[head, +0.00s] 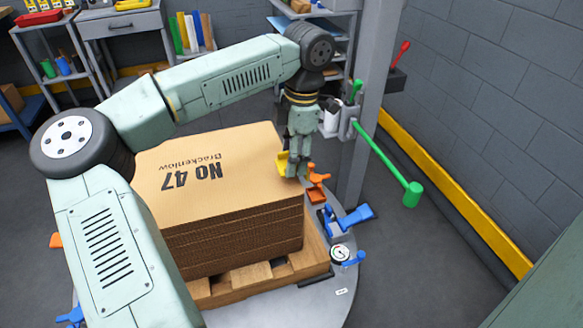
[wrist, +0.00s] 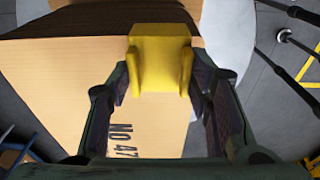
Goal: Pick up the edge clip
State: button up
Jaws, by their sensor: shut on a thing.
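The yellow edge clip (wrist: 160,58) shows large in the wrist view, between the two dark finger pads, at an edge of the cardboard stack. In the head view the clip (head: 283,162) is a small yellow piece at the right edge of the stack's top, partly hidden by my gripper (head: 296,165). My gripper points down there and is shut on the clip; in the wrist view its fingers (wrist: 162,82) flank the clip's sides. I cannot tell whether the clip still touches the cardboard.
The cardboard stack (head: 235,215), marked No 47, sits on a wooden pallet (head: 255,275) on a round grey table. Orange (head: 317,184) and blue clamps (head: 350,215) stand right of the stack. A grey post (head: 370,100) with a green-handled lever (head: 390,165) rises close behind my gripper.

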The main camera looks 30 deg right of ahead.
jog(key=s+a+r+b, duration=0.1)
jog(key=s+a+b, duration=0.2)
jog(key=s, duration=1.2)
jog(key=shift+a+b, duration=0.35)
jog(key=shift+a, duration=0.55)
jog(key=shift+s, duration=0.15)
